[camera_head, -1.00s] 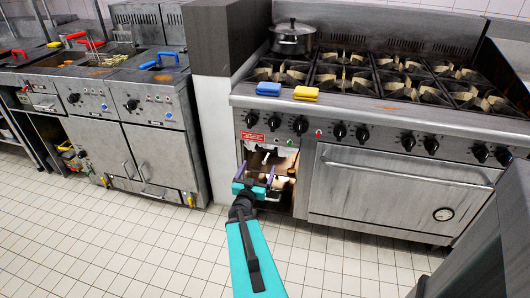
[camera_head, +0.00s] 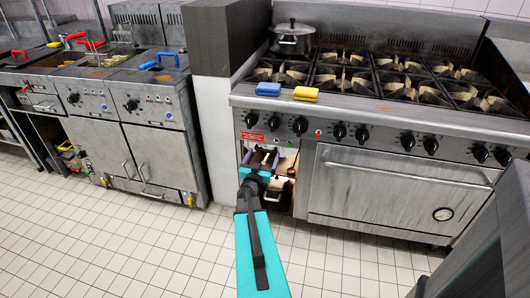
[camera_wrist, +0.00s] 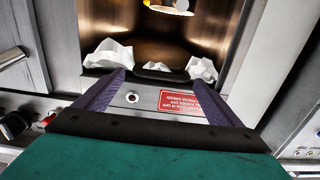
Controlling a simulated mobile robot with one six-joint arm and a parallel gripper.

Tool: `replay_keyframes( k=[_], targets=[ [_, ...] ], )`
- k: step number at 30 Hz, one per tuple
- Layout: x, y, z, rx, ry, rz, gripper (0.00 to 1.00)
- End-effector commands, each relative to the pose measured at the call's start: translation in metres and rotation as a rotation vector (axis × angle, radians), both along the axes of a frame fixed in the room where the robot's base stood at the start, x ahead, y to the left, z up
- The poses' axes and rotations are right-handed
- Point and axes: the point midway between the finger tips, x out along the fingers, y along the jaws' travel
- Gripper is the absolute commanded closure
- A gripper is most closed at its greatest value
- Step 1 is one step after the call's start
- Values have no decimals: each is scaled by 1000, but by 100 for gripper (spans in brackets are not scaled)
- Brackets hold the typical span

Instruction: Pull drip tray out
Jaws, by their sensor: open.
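An open compartment (camera_head: 293,168) is in the range front, left of the oven door. In the wrist view a dark handle-like bar (camera_wrist: 158,74) lies across the front of its opening, between crumpled white paper pieces (camera_wrist: 108,54). I cannot tell whether this bar belongs to the drip tray, and no tray is clearly visible. My gripper (camera_head: 261,157) is at the upper part of the opening, with its purple fingers apart. In the wrist view my gripper (camera_wrist: 160,80) has one finger on each side of the bar, holding nothing visible.
A red label (camera_wrist: 180,101) is on the panel by the opening. A dark container (camera_head: 277,196) sits low in the compartment, partly hidden by my arm. The oven door (camera_head: 395,190) with its long handle is on the right. Fryers (camera_head: 160,155) stand left. The tiled floor (camera_head: 130,245) is clear.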

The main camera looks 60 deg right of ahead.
Motion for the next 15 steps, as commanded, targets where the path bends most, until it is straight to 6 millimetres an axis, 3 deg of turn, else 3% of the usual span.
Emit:
replay_keyframes(
  k=[6, 15],
  targets=[
    [7, -22, 0, -1, 0, -1, 11],
    [12, -39, 0, 0, 0, 0, 11]
  ],
)
